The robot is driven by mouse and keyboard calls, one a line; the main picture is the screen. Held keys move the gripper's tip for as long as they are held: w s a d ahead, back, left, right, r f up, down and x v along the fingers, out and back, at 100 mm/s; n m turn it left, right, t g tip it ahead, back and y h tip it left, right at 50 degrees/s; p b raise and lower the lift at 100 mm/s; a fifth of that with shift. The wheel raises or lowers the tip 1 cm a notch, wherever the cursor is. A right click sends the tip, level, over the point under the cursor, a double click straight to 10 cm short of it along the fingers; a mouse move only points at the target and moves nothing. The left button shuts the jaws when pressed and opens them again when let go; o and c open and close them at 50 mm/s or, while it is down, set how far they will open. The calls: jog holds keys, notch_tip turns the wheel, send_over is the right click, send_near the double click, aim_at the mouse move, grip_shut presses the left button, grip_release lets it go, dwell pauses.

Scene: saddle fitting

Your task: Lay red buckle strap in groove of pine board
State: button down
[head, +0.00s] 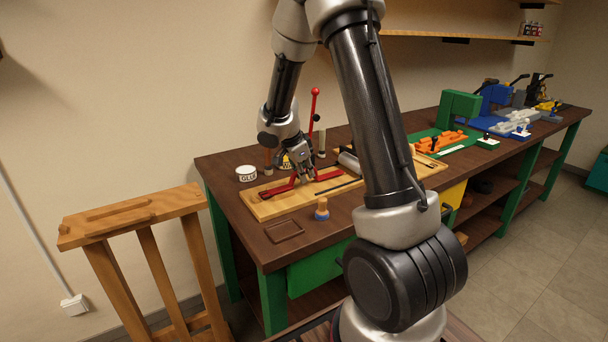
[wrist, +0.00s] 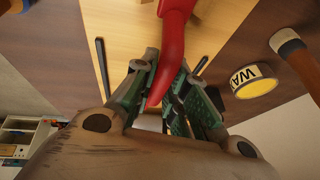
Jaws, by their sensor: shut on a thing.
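The red buckle strap (head: 278,190) is at the left part of the pine board (head: 285,206) in the head view. My gripper (head: 305,180) is low over the board and shut on the strap. In the wrist view the strap (wrist: 174,30) runs down from the top edge, and its tapered end lies between my green-padded fingers (wrist: 166,80). More red shows to the right of the fingers in the head view. The pale board (wrist: 120,35) lies behind the strap. The groove under the strap is not clear, and I cannot tell whether the strap touches the board.
A glue jar (head: 246,174) stands behind the board's left end. A wax tin (wrist: 255,81) and a wooden handle (wrist: 290,50) lie beside the board. A red-knobbed lever (head: 314,105) rises behind my gripper. A small wooden-handled tool (head: 322,209) stands in front.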

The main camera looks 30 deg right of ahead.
jog(key=shift+f, duration=0.3)
jog(key=shift+f, duration=0.15)
jog(key=c, duration=1.4)
grip_release()
jog(key=shift+c, duration=0.2)
